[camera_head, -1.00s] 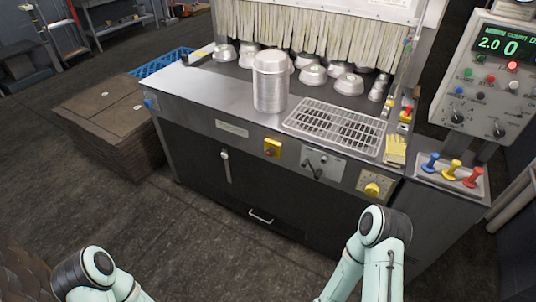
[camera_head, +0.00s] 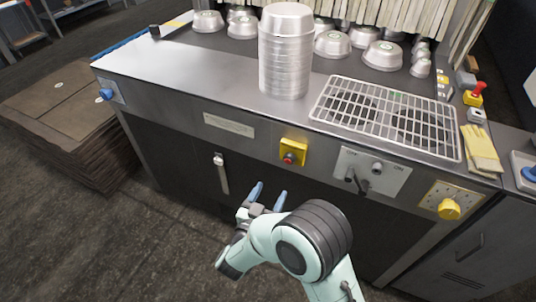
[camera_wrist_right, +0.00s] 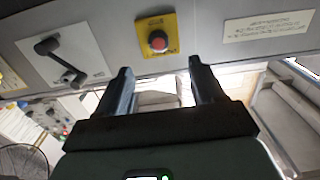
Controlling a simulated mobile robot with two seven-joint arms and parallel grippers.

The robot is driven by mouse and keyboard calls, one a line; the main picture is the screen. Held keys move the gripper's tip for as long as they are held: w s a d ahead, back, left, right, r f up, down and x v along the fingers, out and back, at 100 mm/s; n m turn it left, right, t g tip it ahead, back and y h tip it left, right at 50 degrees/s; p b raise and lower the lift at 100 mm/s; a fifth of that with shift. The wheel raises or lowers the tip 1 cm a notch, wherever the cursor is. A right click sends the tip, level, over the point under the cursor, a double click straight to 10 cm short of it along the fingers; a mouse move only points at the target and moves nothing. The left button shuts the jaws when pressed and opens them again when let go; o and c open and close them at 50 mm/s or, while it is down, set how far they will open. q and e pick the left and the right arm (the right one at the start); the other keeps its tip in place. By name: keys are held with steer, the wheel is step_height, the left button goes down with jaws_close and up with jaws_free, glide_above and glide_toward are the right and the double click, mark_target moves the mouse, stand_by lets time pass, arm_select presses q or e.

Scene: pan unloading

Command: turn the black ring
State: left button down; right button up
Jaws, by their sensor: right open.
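I cannot make out a black ring for certain. The grey switch panel (camera_head: 371,174) on the machine's front carries a black lever (camera_head: 356,182) and a round knob (camera_head: 377,167). The lever also shows at the left of the right wrist view (camera_wrist_right: 62,62). Left of the panel is a yellow plate (camera_head: 300,147) with a red button (camera_head: 289,159); the button shows ahead of the fingers in the wrist view (camera_wrist_right: 158,41). My right gripper (camera_head: 269,190) is open and empty, below the yellow plate and apart from the machine front. My left gripper is out of view.
A stack of metal pans (camera_head: 284,60) stands on the steel counter (camera_head: 180,75), beside a wire grate (camera_head: 390,115). Yellow gloves (camera_head: 481,150) lie at the right. A yellow dial (camera_head: 449,209) and a vertical handle (camera_head: 221,175) are on the front. Cardboard (camera_head: 60,110) is stacked at left.

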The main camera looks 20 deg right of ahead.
mark_target(288, 162)
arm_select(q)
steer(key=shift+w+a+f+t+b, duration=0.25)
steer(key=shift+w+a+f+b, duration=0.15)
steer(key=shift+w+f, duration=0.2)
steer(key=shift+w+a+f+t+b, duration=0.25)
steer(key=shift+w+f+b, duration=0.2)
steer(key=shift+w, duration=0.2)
arm_select(e)
steer(key=x, duration=0.8)
steer(key=r+x, duration=0.1)
steer(key=x, duration=0.4)
steer(key=shift+s+d, duration=0.1)
steer(key=shift+d, duration=0.05)
